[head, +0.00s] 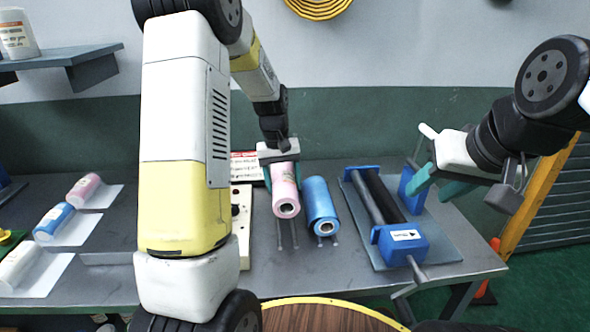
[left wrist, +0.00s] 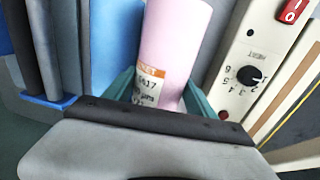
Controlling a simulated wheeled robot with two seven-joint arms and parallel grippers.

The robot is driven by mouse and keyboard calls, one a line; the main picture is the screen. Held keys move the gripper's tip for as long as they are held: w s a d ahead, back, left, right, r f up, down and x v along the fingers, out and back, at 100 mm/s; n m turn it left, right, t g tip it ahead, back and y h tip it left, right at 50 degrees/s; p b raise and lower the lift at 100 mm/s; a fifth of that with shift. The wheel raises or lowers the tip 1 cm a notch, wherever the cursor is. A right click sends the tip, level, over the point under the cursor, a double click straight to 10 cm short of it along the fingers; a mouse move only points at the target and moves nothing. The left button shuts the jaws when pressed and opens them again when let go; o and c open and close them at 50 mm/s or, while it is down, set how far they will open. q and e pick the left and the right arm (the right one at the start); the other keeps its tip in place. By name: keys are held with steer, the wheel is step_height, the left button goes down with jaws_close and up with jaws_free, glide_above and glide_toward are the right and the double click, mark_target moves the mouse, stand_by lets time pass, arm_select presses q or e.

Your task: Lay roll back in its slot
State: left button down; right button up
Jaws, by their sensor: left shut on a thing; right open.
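My left gripper (head: 283,172) is shut on a pink roll (head: 286,197), with its fingers on either side of the roll. In the left wrist view the pink roll (left wrist: 176,40) shows an orange and white label between the teal fingers (left wrist: 160,92). A blue roll (head: 320,205) lies just to the right of it, on thin rails (head: 294,236) that also show under the pink roll's front end. I cannot tell whether the pink roll touches its rails. My right gripper (head: 437,184) is open and empty, beside the blue-ended roller machine.
The roller machine (head: 403,242) stands right of the rolls. A cream control box (head: 244,225) with a dial (left wrist: 250,75) is close on the left. Pink (head: 84,186), blue (head: 54,220) and white (head: 19,264) rolls lie on sheets at the far left of the grey table (head: 110,258).

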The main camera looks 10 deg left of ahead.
arm_select(q)
steer(key=shift+f, duration=2.6)
steer(key=shift+s+f, duration=0.1)
steer(key=shift+f, duration=1.05)
steer(key=shift+c, duration=1.1)
jaws_free()
steer(key=r, duration=0.7)
steer(key=shift+s+a+r, duration=0.15)
steer(key=shift+a+r, duration=0.2)
steer(key=shift+a, duration=0.05)
